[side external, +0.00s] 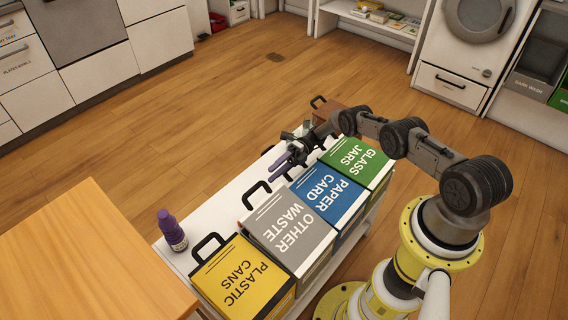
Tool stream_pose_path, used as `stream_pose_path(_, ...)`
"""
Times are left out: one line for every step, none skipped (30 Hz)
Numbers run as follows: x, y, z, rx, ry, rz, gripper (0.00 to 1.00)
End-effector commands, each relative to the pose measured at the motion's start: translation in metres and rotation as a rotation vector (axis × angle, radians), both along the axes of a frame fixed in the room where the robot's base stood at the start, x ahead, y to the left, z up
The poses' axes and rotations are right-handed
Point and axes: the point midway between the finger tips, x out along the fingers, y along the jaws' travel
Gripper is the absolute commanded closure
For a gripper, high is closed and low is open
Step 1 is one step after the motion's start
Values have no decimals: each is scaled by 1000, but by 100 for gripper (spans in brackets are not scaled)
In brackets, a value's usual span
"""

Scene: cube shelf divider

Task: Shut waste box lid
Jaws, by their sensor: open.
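The grey box marked OTHER WASTE (296,226) stands in a row of boxes on a white surface. Its lettered top looks flat, with a black handle at its left edge; any gap under the lid is too small to tell. The yellow PLASTIC CANS box (240,278) is in front of it, and the blue PAPER CARD box (330,194) and green GLASS JARS box (357,158) are behind it.
A purple bottle (172,231) stands on the white surface (208,215) left of the boxes. A brown box with a black handle (328,109) is at the far end, behind my arm. A wooden table (95,260) is at the lower left. Open floor lies beyond.

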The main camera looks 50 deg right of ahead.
Motion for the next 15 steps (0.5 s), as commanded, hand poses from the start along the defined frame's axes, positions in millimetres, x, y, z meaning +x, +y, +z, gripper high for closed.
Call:
stream_pose_path(0,-11,-2,-1,-3,-4,48)
stream_pose_path(0,-17,-2,0,-3,-3,48)
stream_pose_path(0,-24,-2,-1,-2,-3,48)
stream_pose_path(0,-27,-2,-1,-2,-2,48)
stream_pose_path(0,-29,-2,0,-1,-2,48)
stream_pose_path(1,-33,-2,0,-2,-2,48)
stream_pose_path(1,-35,-2,1,0,-2,48)
stream_pose_path(1,-37,-2,1,-1,-1,48)
stream_pose_path(1,-40,-2,0,0,-1,48)
stream_pose_path(1,-42,-2,0,0,-1,48)
stream_pose_path(0,-43,-2,1,1,-1,48)
stream_pose_path(0,-45,-1,1,1,-1,48)
stream_pose_path(0,-46,-1,0,0,0,48)
stream_pose_path(0,-47,-1,0,0,0,48)
stream_pose_path(0,-48,-1,0,2,0,48)
